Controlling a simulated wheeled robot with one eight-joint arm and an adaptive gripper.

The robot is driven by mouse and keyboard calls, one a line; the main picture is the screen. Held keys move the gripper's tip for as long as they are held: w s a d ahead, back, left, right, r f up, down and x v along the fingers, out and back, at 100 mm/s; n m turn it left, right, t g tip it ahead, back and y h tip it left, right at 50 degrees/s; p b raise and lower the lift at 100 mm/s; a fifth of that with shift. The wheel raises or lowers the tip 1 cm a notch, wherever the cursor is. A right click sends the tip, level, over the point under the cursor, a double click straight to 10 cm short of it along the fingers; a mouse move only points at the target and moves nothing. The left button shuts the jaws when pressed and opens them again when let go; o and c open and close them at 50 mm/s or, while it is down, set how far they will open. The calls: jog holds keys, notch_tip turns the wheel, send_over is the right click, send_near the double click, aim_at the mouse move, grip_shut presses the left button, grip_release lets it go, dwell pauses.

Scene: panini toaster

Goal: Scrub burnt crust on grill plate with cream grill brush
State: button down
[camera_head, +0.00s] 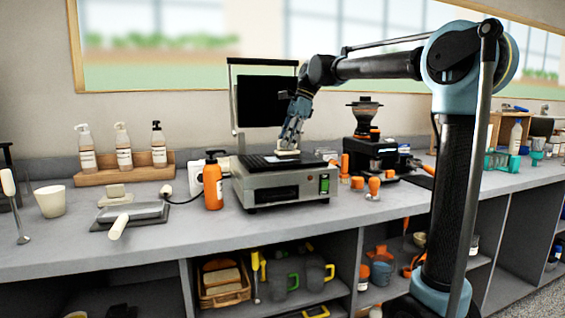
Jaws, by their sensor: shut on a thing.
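The panini toaster (260,187) stands on the counter with its lid (262,100) raised. Its lower grill plate (257,167) is dark and faces up. My gripper (288,146) points down over the plate and is shut on the cream grill brush (287,155). The brush is low at the plate, towards its back right; I cannot tell whether its bristles touch. The burnt crust cannot be made out at this size, and the fingers and brush cover part of the plate.
An orange bottle (212,182) stands close left of the toaster. A black coffee grinder (365,117) and orange-handled tools (374,186) are to the right. A grey flat press (138,215) lies at the left front. Pump bottles (123,148) stand on a wooden tray behind.

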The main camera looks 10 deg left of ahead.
aim_at(278, 140)
jog(key=shift+w+d, duration=0.3)
jog(key=shift+d, duration=0.2)
jog(key=shift+s+a, duration=0.6)
jog(key=shift+a, duration=0.4)
jog(key=shift+s+a, duration=0.6)
jog(key=shift+a, duration=0.35)
jog(key=shift+s+a, duration=0.5)
jog(key=shift+a, duration=0.3)
jog(key=shift+w+d, duration=0.6)
jog(key=shift+d, duration=0.4)
jog(key=shift+w+d, duration=0.6)
jog(key=shift+d, duration=0.35)
